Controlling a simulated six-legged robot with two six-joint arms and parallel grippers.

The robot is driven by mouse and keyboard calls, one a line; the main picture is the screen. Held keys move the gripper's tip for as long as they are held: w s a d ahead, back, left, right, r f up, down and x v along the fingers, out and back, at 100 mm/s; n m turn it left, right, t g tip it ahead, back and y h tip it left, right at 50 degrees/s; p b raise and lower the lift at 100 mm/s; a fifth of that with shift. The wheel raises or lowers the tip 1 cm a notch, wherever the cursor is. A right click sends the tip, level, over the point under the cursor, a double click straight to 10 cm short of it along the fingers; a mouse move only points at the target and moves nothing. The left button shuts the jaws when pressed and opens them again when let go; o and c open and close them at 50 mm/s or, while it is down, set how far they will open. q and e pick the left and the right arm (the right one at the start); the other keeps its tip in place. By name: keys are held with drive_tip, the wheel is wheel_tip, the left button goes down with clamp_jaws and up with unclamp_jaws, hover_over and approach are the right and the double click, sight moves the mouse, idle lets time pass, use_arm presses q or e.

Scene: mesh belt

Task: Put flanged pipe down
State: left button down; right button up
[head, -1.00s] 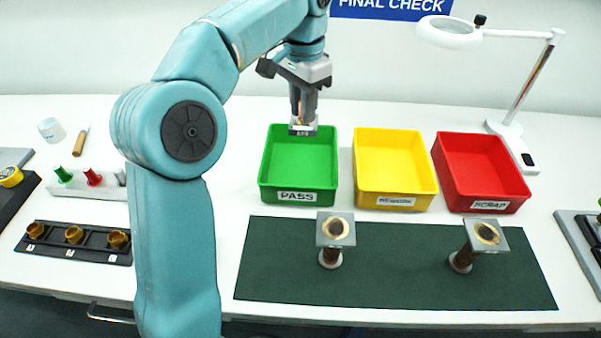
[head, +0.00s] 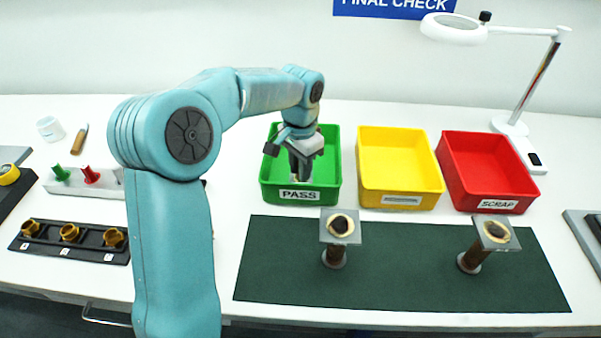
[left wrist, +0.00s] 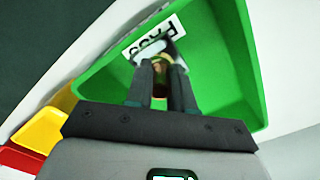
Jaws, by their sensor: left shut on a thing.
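My left gripper (head: 303,168) is down inside the green PASS bin (head: 332,160), near its front wall. It is shut on a flanged pipe, mostly hidden by the gripper in the head view. In the left wrist view the gripper (left wrist: 160,72) has its fingers around the flanged pipe (left wrist: 159,90), with the green bin (left wrist: 225,70) around and beneath. I cannot tell whether the pipe touches the bin floor. Two other flanged pipes stand on the dark green mat, one in the middle (head: 335,250) and one at right (head: 480,252). My right gripper is not in view.
A yellow REWORK bin (head: 398,199) and a red SCRAP bin (head: 493,203) stand right of the green bin. A magnifier lamp (head: 513,126) is at the back right. A black holder with brass fittings (head: 69,235) lies left. The mat's (head: 400,285) front is bare.

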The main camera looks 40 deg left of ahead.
use_arm(q)
wheel_tip(320, 180, down, 2)
drive_tip(key=shift+w+f, duration=0.1)
drive_tip(key=shift+w, duration=0.05)
drive_tip(key=c, duration=1)
unclamp_jaws()
wheel_tip(320, 180, up, 12)
drive_tip(key=shift+r+p, duration=0.1)
drive_tip(key=shift+p, duration=0.45)
